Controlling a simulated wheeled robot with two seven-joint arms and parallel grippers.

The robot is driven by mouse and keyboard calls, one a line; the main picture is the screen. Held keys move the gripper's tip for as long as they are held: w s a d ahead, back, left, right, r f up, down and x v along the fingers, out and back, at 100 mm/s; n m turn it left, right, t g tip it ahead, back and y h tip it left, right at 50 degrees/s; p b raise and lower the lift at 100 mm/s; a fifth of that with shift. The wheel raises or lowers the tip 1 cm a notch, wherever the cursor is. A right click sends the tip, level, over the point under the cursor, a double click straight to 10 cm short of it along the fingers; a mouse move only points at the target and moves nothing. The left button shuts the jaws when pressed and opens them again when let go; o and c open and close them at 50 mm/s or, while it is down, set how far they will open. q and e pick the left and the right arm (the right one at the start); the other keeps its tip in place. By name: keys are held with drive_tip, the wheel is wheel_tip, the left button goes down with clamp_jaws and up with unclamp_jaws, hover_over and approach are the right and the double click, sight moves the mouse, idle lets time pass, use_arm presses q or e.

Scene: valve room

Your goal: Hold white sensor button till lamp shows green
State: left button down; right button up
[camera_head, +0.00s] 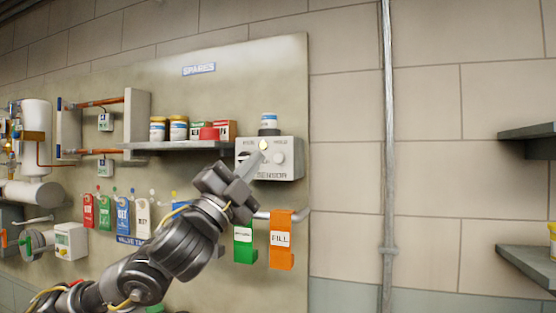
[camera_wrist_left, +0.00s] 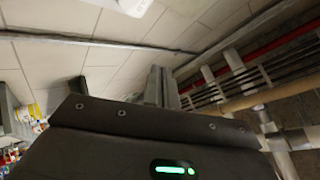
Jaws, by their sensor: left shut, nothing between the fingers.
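The light grey sensor box (camera_head: 291,171) is mounted on the wall panel in the head view. A round white button (camera_head: 279,158) shows on the right of its front. The left part of the front is partly hidden. My left fingers (camera_wrist_left: 160,86) also show in the wrist view. My right gripper is out of view.
A shelf (camera_head: 180,145) with jars and boxes is left of the sensor box. Green (camera_head: 243,243) and orange (camera_head: 281,240) tags hang from a rail below. A vertical pipe (camera_head: 387,150) is to the right.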

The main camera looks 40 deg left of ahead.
use_arm(q)
drive_tip(key=shift+w, duration=0.15)
drive_tip(key=shift+w+a+b, duration=0.15)
drive_tip(key=shift+w+a, duration=0.35)
drive_tip(key=shift+w, duration=0.85)
drive_tip(key=shift+w+a+b, duration=0.1)
drive_tip(key=shift+w+a, duration=0.4)
drive_tip(key=shift+w, duration=0.85)
drive_tip(key=shift+w+a+b, duration=0.15)
drive_tip(key=shift+w+a, duration=0.35)
drive_tip(key=shift+w, duration=0.85)
drive_tip(key=shift+w, duration=0.1)
drive_tip(key=shift+w+a, duration=0.1)
drive_tip(key=shift+w, duration=0.2)
drive_tip(key=shift+w+a, duration=0.15)
drive_tip(key=shift+w, duration=0.3)
drive_tip(key=shift+s, duration=0.1)
idle(1.0)
drive_tip(key=shift+s+d, duration=0.25)
drive_tip(key=shift+s, duration=0.5)
drive_tip(key=shift+s+d, duration=0.3)
drive_tip(key=shift+s, duration=0.5)
drive_tip(key=shift+s+d, duration=0.25)
drive_tip(key=shift+s, duration=0.5)
drive_tip(key=shift+s+d, duration=0.3)
drive_tip(key=shift+s, duration=0.5)
